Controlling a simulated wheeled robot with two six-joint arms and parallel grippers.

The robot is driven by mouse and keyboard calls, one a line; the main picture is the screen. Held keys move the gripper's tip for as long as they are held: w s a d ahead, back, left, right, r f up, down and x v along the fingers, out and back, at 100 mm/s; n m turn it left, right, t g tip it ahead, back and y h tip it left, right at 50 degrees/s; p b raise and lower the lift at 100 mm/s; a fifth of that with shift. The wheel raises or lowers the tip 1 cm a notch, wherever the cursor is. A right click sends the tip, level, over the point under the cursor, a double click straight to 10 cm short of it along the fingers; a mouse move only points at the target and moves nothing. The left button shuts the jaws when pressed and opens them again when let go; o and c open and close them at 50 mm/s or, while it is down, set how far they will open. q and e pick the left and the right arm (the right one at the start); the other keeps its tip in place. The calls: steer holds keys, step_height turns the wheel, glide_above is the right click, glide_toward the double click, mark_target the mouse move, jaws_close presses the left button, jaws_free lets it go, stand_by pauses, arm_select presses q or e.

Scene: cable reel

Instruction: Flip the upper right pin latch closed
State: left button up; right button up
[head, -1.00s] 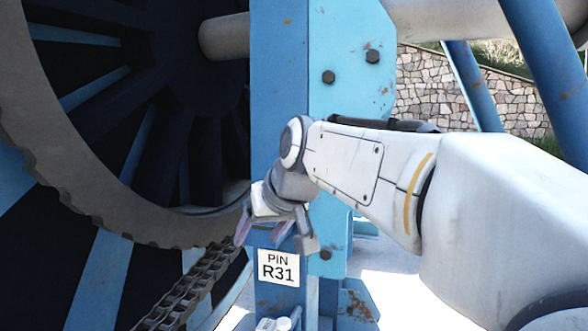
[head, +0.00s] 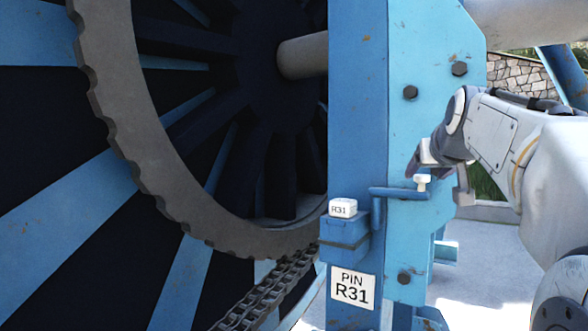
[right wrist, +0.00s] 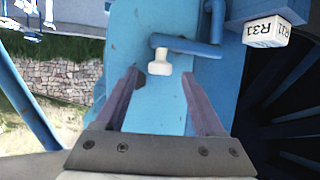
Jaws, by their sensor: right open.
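The pin latch is a blue bar handle (head: 392,192) on the blue post, with a white knob (head: 422,182) at its right end. My left gripper is not in view.
A blue block with a white R31 tag (head: 342,208) sits left of the bar, above a PIN R31 sign (head: 352,290). The large toothed reel (head: 150,150) and a chain (head: 270,295) fill the left. Bolts (head: 410,93) stud the post (head: 358,100).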

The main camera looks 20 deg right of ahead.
steer(key=shift+x, duration=1)
jaws_close()
stand_by(0.8)
